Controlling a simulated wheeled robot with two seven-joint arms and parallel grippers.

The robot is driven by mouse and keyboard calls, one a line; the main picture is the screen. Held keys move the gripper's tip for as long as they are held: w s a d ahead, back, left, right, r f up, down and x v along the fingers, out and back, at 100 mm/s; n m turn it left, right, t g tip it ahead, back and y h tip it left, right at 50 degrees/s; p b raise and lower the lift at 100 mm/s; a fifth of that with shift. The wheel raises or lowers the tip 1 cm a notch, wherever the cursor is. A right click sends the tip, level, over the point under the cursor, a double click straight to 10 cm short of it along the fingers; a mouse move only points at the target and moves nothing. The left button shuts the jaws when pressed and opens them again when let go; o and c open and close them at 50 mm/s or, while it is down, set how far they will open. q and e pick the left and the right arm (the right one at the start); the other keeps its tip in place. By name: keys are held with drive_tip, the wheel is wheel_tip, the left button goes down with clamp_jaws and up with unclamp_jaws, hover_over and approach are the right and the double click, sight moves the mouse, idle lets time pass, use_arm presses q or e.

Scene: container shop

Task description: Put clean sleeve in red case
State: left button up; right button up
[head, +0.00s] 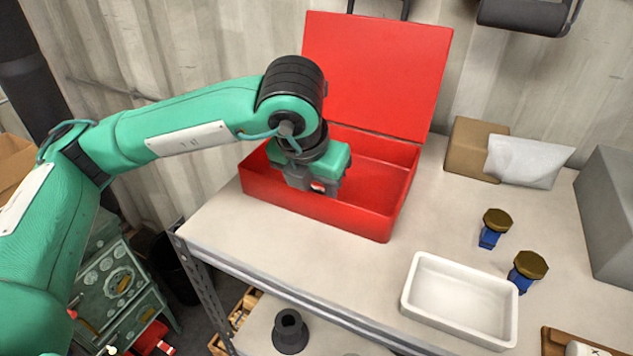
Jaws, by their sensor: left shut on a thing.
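The red case (318,209) stands on the worktop with its lid (375,75) raised against the wall. My left gripper (320,187) points down inside the case, near its front wall. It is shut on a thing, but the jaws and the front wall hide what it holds. I cannot make out a clean sleeve in the case. A black flanged, sleeve-like part (289,331) stands on the lower shelf; I cannot tell if it is clean. The visible right part of the case floor looks bare. My right gripper is not in view.
An empty white tray (408,296) sits at the front right. A brown box (474,146), a pale packet (527,160) and a grey box (610,215) are farther back. The worktop before the case is clear.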

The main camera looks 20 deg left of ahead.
use_arm(q)
drive_tip(key=shift+f+b, duration=0.25)
drive_tip(key=shift+b, duration=0.05)
drive_tip(key=o, duration=1.1)
drive_tip(key=shift+r, duration=0.1)
drive_tip(key=shift+r+p, duration=0.2)
drive_tip(key=shift+p, duration=0.15)
drive_tip(key=shift+s+r, duration=0.1)
drive_tip(key=shift+r, duration=0.2)
drive_tip(key=b+v, duration=0.2)
drive_tip(key=v, duration=0.9)
drive_tip(key=shift+r+b, duration=0.15)
drive_tip(key=shift+b, duration=0.15)
drive_tip(key=shift+s, duration=0.1)
